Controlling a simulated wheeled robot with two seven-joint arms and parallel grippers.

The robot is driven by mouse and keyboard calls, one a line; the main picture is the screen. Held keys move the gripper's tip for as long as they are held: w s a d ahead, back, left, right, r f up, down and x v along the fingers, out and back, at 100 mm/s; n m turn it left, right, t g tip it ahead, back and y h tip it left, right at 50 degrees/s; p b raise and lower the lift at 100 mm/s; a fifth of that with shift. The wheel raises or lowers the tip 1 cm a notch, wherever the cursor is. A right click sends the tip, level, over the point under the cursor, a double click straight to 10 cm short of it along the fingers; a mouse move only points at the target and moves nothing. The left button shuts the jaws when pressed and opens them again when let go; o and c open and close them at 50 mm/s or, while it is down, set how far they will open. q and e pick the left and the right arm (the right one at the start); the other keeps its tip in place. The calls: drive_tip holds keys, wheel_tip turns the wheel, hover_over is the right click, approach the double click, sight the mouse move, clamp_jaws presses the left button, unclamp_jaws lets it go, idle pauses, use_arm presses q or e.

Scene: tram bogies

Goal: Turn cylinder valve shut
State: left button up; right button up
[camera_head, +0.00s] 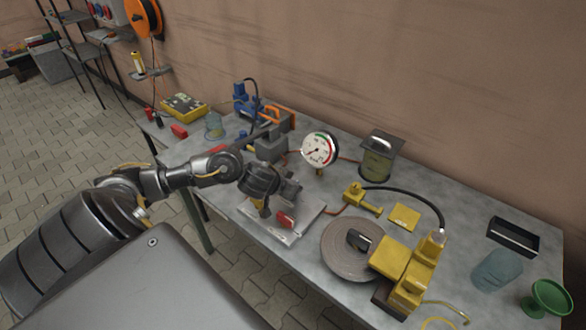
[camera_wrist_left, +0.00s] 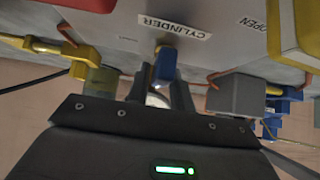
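My left gripper (camera_head: 264,205) points down over the light panel (camera_head: 297,237) on the bench; the wrist partly hides the panel. In the left wrist view, a blue handle (camera_wrist_left: 164,66) lies between the tips of the left gripper (camera_wrist_left: 163,84), beside a label reading CYLINDER (camera_wrist_left: 175,26). The fingertips are close to both its sides; I cannot tell whether they press on it. A second label reads OPEN (camera_wrist_left: 253,24). A red block (camera_head: 285,219) sits on the panel, right of the gripper. My right gripper is not in view.
A round gauge (camera_head: 320,150) stands behind the gripper. A coiled flat hose (camera_head: 345,262) and a yellow device (camera_head: 403,264) lie to the right. The wall (camera_head: 400,90) bounds the back.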

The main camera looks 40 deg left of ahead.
use_arm(q)
clamp_jaws()
drive_tip(key=shift+d, duration=0.1)
